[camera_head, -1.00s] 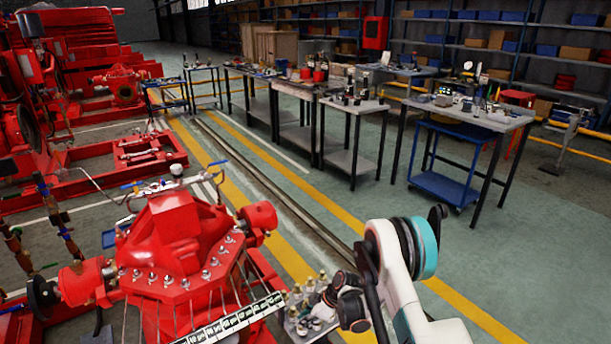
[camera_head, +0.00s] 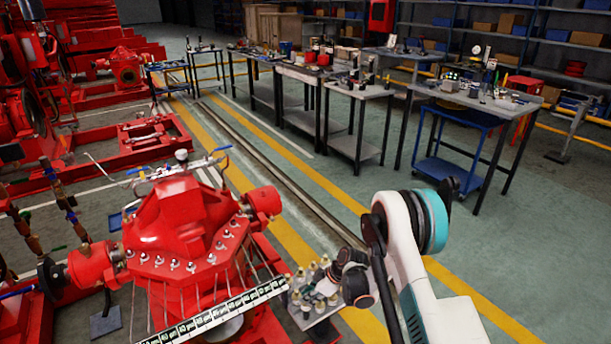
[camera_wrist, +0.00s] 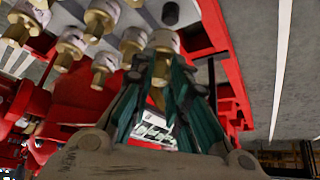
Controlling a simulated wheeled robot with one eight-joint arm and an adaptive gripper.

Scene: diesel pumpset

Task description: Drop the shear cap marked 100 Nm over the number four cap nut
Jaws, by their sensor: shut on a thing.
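A shear cap (camera_wrist: 162,42) with a pale top and brass lower part is between the fingertips of my gripper (camera_wrist: 161,70) in the wrist view, and the fingers are shut on it. Its marking is not legible. Several similar caps (camera_wrist: 72,46) are beside it in that view. In the head view, a group of caps (camera_head: 312,285) stands on a small tray at the right of the red pump casing (camera_head: 180,222). A row of silver cap nuts (camera_head: 191,267) runs along the casing's near flange. I cannot tell which is number four.
A pale marked strip (camera_head: 225,314) runs in front of the casing. A gauge and blue-handled valves (camera_head: 182,157) stand behind it. Workbenches (camera_head: 480,100) and a blue trolley (camera_head: 448,175) are farther back. Green floor (camera_head: 530,260) is clear on the right.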

